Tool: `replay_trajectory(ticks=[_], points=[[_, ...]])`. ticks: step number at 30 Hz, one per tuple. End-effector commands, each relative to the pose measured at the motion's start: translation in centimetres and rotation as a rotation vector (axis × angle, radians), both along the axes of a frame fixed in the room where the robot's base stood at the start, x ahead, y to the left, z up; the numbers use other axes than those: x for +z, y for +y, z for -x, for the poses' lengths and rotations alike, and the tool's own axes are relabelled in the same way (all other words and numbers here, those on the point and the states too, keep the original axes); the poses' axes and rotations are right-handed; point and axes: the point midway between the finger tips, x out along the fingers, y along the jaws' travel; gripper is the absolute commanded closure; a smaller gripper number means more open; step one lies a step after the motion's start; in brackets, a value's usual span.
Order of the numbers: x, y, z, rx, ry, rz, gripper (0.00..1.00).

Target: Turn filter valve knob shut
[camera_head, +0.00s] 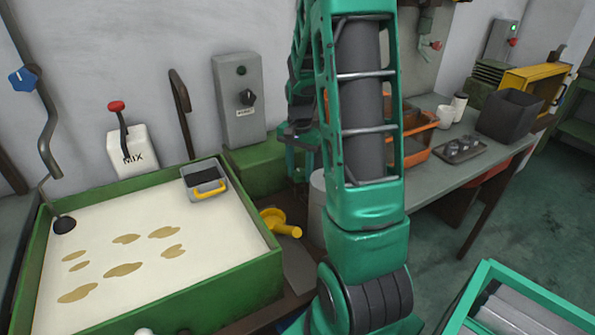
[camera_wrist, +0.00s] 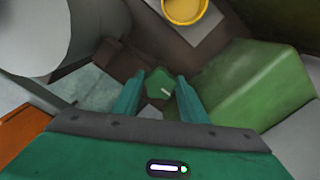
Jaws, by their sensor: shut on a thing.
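A green star-shaped knob (camera_wrist: 158,84) with a small white mark shows in the wrist view. It appears to be the filter valve knob. My gripper (camera_wrist: 160,90) is shut on it, with one teal finger on each side. In the head view the green knob does not show clearly, as my arm covers that area. My gripper's fingers are not clear there either.
A green block (camera_wrist: 262,92) is close right of my fingers in the wrist view, and a grey cylinder (camera_wrist: 40,32) is at upper left. In the head view, a green-rimmed vat (camera_head: 262,276) stands left, beside a yellow scoop (camera_head: 279,222). A workbench (camera_head: 450,178) is right.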

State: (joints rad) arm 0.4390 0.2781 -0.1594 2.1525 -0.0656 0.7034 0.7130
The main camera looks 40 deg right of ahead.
Motion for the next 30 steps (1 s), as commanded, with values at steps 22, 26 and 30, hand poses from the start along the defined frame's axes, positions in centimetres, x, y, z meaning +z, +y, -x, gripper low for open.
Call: replay_trajectory(ticks=[22, 26, 30], points=[[0.9, 0.0, -0.2, 0.003, -0.006, 0.001, 0.42], [2.9, 0.1, -0.2, 0.004, -0.006, 0.001, 0.42], [5.6, 0.1, -0.2, 0.004, -0.006, 0.002, 0.42]])
